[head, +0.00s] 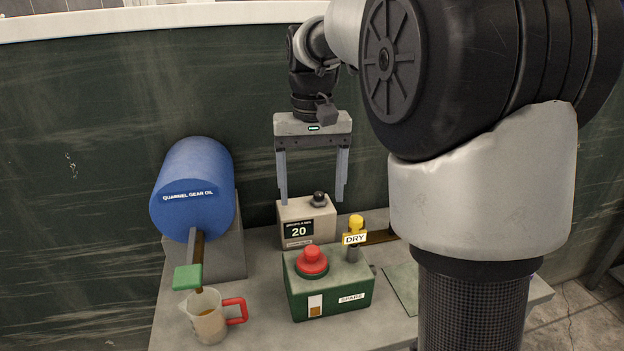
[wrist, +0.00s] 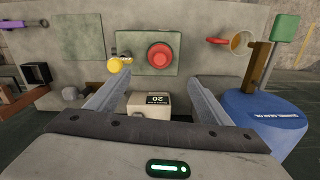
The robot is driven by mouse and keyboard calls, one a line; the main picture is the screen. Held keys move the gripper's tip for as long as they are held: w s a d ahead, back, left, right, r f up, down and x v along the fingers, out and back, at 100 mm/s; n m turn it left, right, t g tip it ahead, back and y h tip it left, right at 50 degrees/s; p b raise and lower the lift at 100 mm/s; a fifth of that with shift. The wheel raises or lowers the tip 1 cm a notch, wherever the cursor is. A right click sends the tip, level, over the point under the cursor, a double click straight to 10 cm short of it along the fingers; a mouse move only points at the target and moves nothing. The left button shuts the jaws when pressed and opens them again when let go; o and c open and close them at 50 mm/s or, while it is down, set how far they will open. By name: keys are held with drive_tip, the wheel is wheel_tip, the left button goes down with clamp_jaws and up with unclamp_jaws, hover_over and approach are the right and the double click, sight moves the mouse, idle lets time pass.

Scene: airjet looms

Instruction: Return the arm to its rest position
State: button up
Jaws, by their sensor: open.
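My gripper (head: 312,195) is open, with its two long grey fingers pointing down over the table. Nothing is between the fingers. In the head view the fingertips are just above and behind the small beige box (head: 306,222) with a dark display reading 20 and a black knob. In the wrist view my gripper (wrist: 155,90) shows both fingers spread, with the beige box (wrist: 149,104) seen between them. My arm reaches in from the right of the head view and hides part of the table.
A dark green wall (head: 90,150) rises behind.

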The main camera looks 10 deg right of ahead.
drive_tip(key=s+r+t+p, duration=0.2)
drive_tip(key=s+r+p, duration=0.3)
drive_tip(key=s+r, duration=0.4)
drive_tip(key=s+f+n+t+p, duration=0.1)
drive_tip(key=s+t+p, duration=0.2)
drive_tip(key=s, duration=0.9)
drive_tip(key=shift+t+p, duration=0.3)
drive_tip(key=shift+p, duration=0.25)
drive_tip(key=shift+f, duration=0.1)
